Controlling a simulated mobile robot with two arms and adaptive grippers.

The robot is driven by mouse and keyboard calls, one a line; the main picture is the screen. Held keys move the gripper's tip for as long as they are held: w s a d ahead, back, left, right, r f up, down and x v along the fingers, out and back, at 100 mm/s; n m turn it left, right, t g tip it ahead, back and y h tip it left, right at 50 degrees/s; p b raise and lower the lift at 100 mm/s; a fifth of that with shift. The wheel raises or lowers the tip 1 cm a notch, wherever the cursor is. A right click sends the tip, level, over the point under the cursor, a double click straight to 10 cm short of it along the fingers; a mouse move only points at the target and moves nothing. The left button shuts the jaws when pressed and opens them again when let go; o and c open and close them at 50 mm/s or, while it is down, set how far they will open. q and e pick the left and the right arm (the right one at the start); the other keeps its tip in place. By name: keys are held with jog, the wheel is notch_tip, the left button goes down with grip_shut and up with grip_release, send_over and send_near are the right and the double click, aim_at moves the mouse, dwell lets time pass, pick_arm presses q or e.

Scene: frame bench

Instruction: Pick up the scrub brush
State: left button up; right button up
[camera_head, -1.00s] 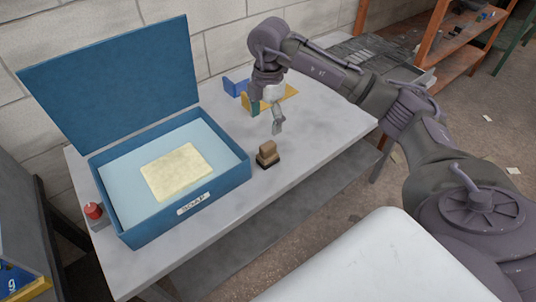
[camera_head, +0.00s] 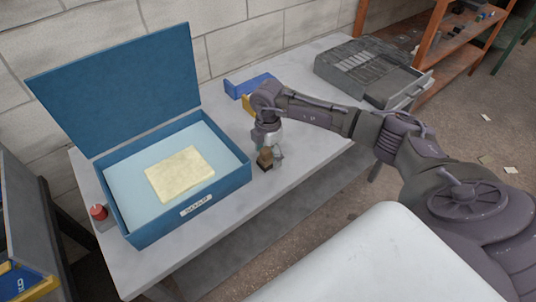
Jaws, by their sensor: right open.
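The scrub brush (camera_head: 264,161) is a small brown block with a dark base. It stands on the grey bench just right of the blue box. My right gripper (camera_head: 268,152) points down right at the brush, its fingers around or just beside the brush's upper part. It is open; whether a finger touches the brush is too small to tell. The gripper hides part of the brush. My left gripper is not in view.
The open blue box (camera_head: 236,181) with a raised lid holds a pale yellow slab (camera_head: 180,174). A red button (camera_head: 98,212) sits at its left. A blue-and-yellow item (camera_head: 247,86) and a grey metal tray unit (camera_head: 372,68) are behind. The bench's front edge is close.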

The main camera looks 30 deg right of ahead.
jog(key=shift+f, duration=0.4)
jog(key=c, duration=1.3)
jog(key=shift+r, duration=0.15)
jog(key=shift+r, duration=0.6)
notch_tip(320, 180, up, 3)
jog(key=shift+d+f+b, duration=0.1)
jog(key=shift+d+b, duration=0.05)
jog(key=shift+b, duration=0.6)
jog(key=s+d+r+b, duration=0.1)
jog(key=d+r+b, duration=0.1)
jog(key=d+r, duration=0.4)
jog(key=shift+s+d+r+b, duration=0.25)
jog(key=shift+d+r+b, duration=0.15)
jog(key=shift+d, duration=2.3)
